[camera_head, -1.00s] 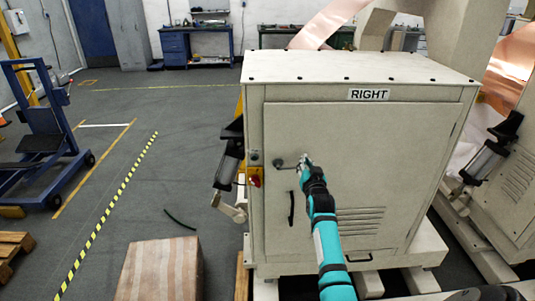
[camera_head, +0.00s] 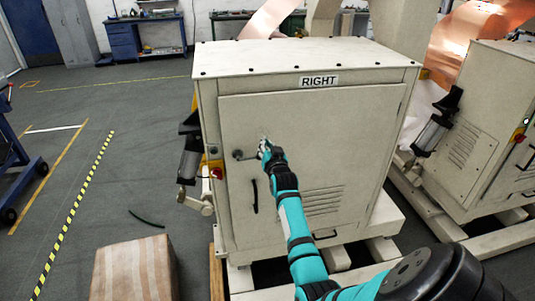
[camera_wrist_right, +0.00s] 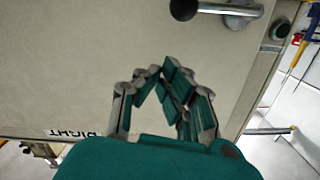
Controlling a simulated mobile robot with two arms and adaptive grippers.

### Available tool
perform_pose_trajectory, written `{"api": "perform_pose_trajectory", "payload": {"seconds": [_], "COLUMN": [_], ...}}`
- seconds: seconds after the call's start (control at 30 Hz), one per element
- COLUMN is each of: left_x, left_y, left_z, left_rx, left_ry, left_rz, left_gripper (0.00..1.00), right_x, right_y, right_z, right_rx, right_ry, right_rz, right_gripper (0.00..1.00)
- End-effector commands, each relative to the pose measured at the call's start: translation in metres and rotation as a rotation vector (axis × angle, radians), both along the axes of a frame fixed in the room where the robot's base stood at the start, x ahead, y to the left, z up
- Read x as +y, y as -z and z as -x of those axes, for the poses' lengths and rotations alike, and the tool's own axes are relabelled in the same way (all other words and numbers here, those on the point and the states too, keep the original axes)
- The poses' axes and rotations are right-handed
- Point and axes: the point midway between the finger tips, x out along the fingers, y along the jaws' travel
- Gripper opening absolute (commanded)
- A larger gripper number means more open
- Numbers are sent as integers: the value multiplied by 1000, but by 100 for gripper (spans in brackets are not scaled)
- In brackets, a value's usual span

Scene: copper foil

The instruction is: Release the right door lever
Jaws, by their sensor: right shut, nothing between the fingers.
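The cabinet labelled RIGHT (camera_head: 311,81) stands in the middle of the head view, with its pale door (camera_head: 340,130) shut. The metal door lever (camera_head: 238,155) is at the upper left of this door and points right, about level. In the right wrist view, which is upside down, the lever (camera_wrist_right: 218,9) shows at the top with its round base and dark tip. My right gripper (camera_head: 264,145) is beside the lever's tip, in front of the door. In the wrist view its fingers (camera_wrist_right: 165,78) are closed, empty and apart from the lever. My left gripper is out of view.
A dark vertical handle (camera_head: 254,196) is below the lever. A red knob on a yellow plate (camera_head: 215,171) and a black cylinder (camera_head: 189,158) are on the cabinet's left side. A striped box (camera_head: 135,271) stands at front left. Another cabinet (camera_head: 470,145) is at right.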

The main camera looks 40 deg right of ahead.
Motion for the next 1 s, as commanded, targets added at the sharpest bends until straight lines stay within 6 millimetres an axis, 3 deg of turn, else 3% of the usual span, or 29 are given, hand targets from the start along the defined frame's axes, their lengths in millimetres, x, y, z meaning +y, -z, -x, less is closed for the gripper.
{"api": "perform_pose_trajectory", "payload": {"seconds": [0.27, 0.5, 1.0], "left_x": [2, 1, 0], "left_y": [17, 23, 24], "left_z": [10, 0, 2], "left_rx": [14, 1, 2], "left_ry": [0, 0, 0], "left_rz": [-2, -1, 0], "left_gripper": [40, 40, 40], "right_x": [30, 47, 51], "right_y": [0, -4, -6], "right_z": [51, 79, 86], "right_rx": [-2, -2, -2], "right_ry": [1, 1, 1], "right_rz": [2, 2, 2], "right_gripper": [0, 0, 0]}}
